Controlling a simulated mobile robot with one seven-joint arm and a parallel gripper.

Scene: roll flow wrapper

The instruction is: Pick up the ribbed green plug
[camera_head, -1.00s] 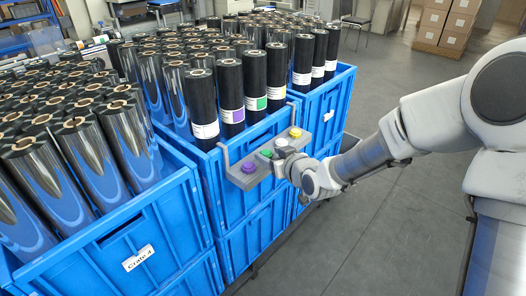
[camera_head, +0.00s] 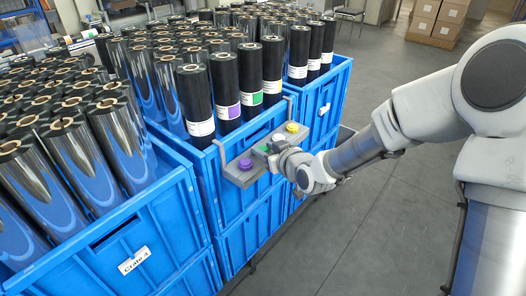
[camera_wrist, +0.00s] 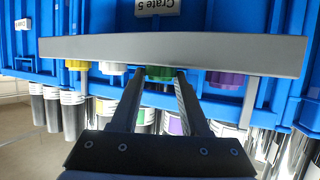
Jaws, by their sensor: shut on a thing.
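The green plug (camera_head: 262,149) sits in a row of coloured plugs on a small grey shelf (camera_head: 236,176) hung on a blue crate. My gripper (camera_head: 270,149) reaches in from the right and partly hides it. In the wrist view the green plug (camera_wrist: 160,72) is between my fingertips (camera_wrist: 163,78), which are shut on it. It is close against the grey shelf plate (camera_wrist: 180,50); I cannot tell whether it is clear of the shelf. Its ribs are too small to make out.
A purple plug (camera_head: 245,164) and a yellow plug (camera_head: 292,127) stand on the same shelf. A white plug (camera_wrist: 112,68) is beside the green one. Tall dark rolls (camera_head: 228,85) fill the crates behind. Open floor (camera_head: 400,220) lies to the right.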

